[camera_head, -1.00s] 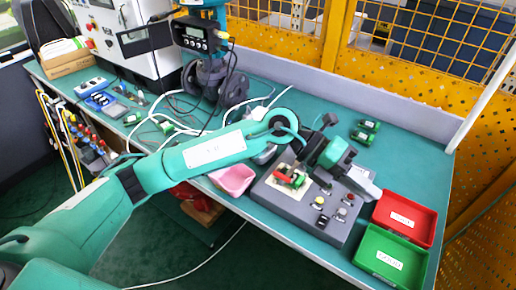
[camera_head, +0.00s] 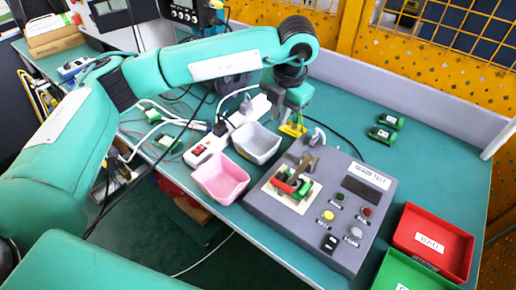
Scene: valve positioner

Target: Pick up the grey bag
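I see no clear grey bag. A small light-grey open tub (camera_head: 257,143) stands on the green bench, beside a pink tub (camera_head: 220,178). My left arm reaches in from the left and bends down at the wrist. My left gripper (camera_head: 285,118) points down, just right of the grey tub and beyond the grey test box. A small yellow piece (camera_head: 293,130) shows at its tips; I cannot tell whether it is held. The finger gap is too small to read. My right gripper is not in view.
A grey test box (camera_head: 325,210) with buttons and a red-and-green part stands right of the tubs. A white power strip (camera_head: 215,140) lies left. Red (camera_head: 433,243) and green (camera_head: 410,272) bins are at lower right. Green parts (camera_head: 382,134) lie at the back right.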

